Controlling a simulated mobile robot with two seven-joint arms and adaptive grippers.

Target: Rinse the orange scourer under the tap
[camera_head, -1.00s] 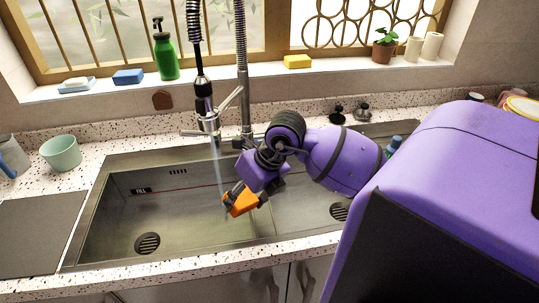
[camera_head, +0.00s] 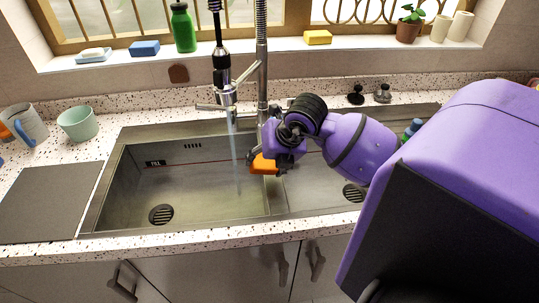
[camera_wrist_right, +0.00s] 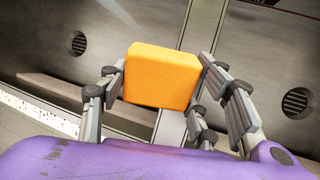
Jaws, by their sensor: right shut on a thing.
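The orange scourer (camera_head: 263,166) is held over the sink by my right gripper (camera_head: 260,162), near the divider between the two basins. In the right wrist view, the scourer (camera_wrist_right: 162,76) sits between the fingers of my right gripper (camera_wrist_right: 168,92), which is shut on it. The tap (camera_head: 226,96) is running, and a thin stream of water (camera_head: 236,150) falls into the left basin. In the head view the stream passes just left of the scourer, with a small gap. My left gripper is not in view.
The left basin (camera_head: 190,190) is empty. A mint cup (camera_head: 78,123) and a mug (camera_head: 27,126) stand on the counter at left. A blue sponge (camera_head: 145,48), green bottle (camera_head: 183,28) and yellow sponge (camera_head: 317,38) are on the sill. The hose column (camera_head: 262,60) rises behind my right gripper.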

